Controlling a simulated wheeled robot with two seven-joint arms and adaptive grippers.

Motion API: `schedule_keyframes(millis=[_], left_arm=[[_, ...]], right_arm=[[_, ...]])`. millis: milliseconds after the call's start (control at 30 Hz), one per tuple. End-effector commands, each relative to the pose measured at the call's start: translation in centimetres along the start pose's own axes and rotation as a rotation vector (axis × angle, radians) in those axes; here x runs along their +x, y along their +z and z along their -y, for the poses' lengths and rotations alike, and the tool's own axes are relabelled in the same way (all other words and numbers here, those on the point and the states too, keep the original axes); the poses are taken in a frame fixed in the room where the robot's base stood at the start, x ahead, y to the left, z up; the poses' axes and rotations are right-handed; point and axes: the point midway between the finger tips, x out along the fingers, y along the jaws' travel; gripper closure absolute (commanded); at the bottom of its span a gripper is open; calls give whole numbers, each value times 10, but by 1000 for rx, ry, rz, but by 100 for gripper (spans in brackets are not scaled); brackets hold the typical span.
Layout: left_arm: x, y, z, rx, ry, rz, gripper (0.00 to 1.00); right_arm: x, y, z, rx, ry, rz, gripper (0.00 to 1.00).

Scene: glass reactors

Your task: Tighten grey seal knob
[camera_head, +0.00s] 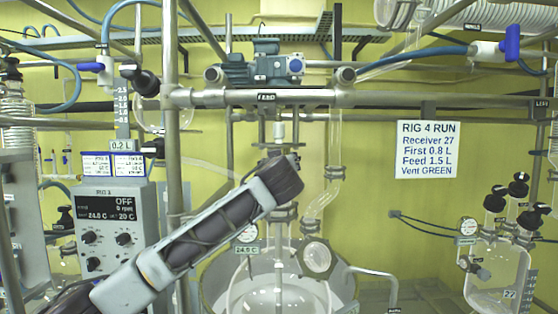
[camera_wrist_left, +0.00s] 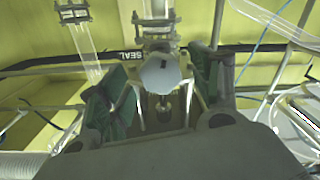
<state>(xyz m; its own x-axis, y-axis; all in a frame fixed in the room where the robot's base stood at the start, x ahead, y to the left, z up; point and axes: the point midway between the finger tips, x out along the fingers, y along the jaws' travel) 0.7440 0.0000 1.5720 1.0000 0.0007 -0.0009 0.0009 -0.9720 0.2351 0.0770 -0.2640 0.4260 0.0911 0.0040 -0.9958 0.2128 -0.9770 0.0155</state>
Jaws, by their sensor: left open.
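In the left wrist view a round pale grey knob (camera_wrist_left: 160,74) with a dark mark near its centre faces me, under a clear glass neck. A SEAL label (camera_wrist_left: 118,55) is on the bar to its left. My left gripper (camera_wrist_left: 163,88) is open, with one green-padded finger on each side of the knob and visible gaps between. In the head view my left arm reaches up from the lower left to the stirrer column above the vessel; its forearm hides the knob and the fingertips. My right gripper is in neither view.
A glass reactor vessel (camera_head: 275,297) stands below the arm. A steel frame bar (camera_head: 400,98) and a blue motor (camera_head: 265,65) are above it. A control box (camera_head: 110,225) is at left, receiver glassware (camera_head: 497,270) at right.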

Motion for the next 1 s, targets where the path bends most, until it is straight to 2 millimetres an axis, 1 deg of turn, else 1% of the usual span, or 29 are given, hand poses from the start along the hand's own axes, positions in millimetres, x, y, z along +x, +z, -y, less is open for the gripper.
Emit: schedule_keyframes(millis=[33, 100, 300, 433, 700, 733, 767, 1000], left_arm=[[5, -2, 0, 1, -1, 0, 36], [12, -2, 0, 0, -1, 1, 36], [23, -2, -1, 0, 0, 0, 36], [27, -1, 0, 0, 0, 0, 36], [27, 0, 0, 0, 0, 0, 36], [27, 0, 0, 0, 0, 0, 38], [27, 0, 0, 0, 0, 0, 41], [27, 0, 0, 0, 0, 0, 72]], right_arm=[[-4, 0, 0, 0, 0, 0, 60], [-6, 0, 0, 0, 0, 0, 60], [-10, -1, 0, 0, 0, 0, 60], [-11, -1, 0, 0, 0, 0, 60], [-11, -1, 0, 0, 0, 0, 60], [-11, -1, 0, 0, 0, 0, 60], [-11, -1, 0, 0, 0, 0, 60], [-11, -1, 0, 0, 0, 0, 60]])
